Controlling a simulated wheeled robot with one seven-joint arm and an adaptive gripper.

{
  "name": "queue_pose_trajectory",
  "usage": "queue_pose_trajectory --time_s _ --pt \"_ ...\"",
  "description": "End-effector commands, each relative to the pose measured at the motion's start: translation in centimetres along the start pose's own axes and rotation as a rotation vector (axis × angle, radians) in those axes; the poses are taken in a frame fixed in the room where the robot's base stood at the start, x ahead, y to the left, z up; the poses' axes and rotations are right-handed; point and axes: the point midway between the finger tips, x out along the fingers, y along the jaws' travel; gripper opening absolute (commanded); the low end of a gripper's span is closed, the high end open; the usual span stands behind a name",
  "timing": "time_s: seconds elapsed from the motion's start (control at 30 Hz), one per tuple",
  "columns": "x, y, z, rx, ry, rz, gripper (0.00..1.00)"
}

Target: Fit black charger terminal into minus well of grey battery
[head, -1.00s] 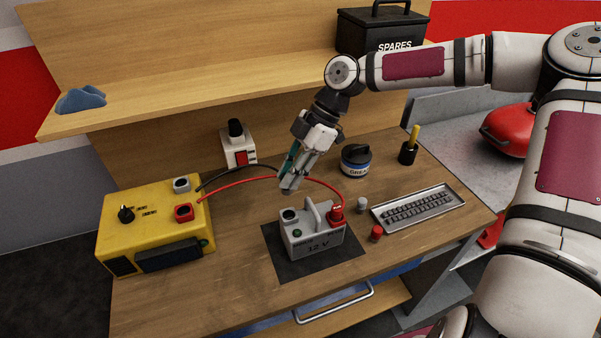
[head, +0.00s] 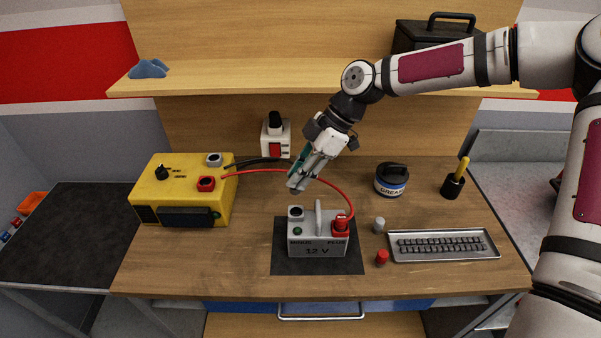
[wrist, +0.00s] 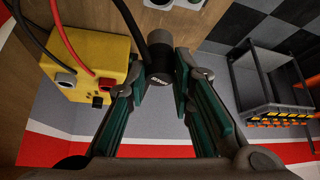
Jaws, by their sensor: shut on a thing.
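The grey battery (head: 312,249), marked 12 V, stands upright on a dark mat (head: 290,268). Its open minus well (head: 296,213) is at the left of its top. A red terminal (head: 341,224) sits at the plus side. My gripper (head: 297,183) is tilted above and slightly behind the minus well, apart from the battery. In the wrist view, my gripper (wrist: 160,82) is shut on the black charger terminal (wrist: 158,66), between its green-padded fingers. The terminal's black lead runs up out of that view.
The yellow charger (head: 184,187) is at left, its red cable (head: 262,171) arching behind my gripper to the plus side. Grey (head: 379,225) and red (head: 381,257) caps, a tray (head: 442,258) and a grease tub (head: 392,182) stand at right. A shelf (head: 240,78) overhangs behind.

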Motion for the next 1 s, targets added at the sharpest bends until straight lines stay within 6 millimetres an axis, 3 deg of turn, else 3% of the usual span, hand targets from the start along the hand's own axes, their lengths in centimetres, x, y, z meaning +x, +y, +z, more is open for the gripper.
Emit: queue_pose_trajectory --time_s 0.17,0.7,1.0 --pt "-0.1 -0.1 -0.1 0.000 0.000 0.001 0.00" --pt "3.8 0.1 2.4 0.000 0.000 0.000 0.00" --pt "4.8 0.0 3.1 0.001 0.000 0.001 0.00"
